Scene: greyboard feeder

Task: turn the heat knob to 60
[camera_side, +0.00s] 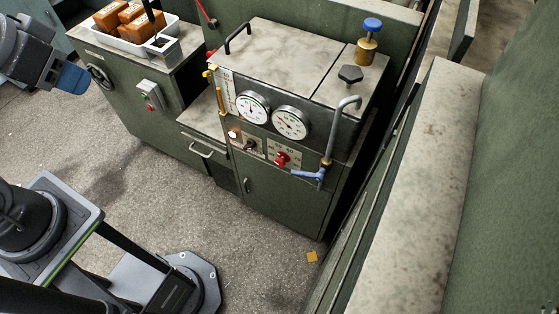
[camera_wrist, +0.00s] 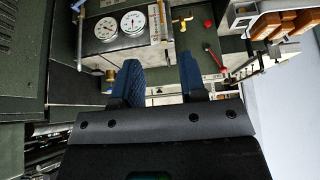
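A red knob (camera_side: 281,158) sits on a pale marked plate on the front of the grey-green cabinet, below two round gauges. A dark knob (camera_side: 250,146) is on a plate to its left. Markings are too small to read, so I cannot tell the setting or confirm which knob is heat. My gripper (camera_side: 72,79) is at the upper left of the side view, well away from the knobs. In the wrist view my gripper (camera_wrist: 160,68) has its blue fingers apart with nothing between them. The knobs cannot be made out in the wrist view.
Gauges (camera_side: 291,123) sit above the knobs. A bent grey pipe with a blue-handled valve (camera_side: 308,174) stands close right of the red knob. A yellow-handled fitting (camera_side: 220,95) is at the left. A white tray (camera_side: 135,46) holds brown blocks. Floor before the cabinet is open.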

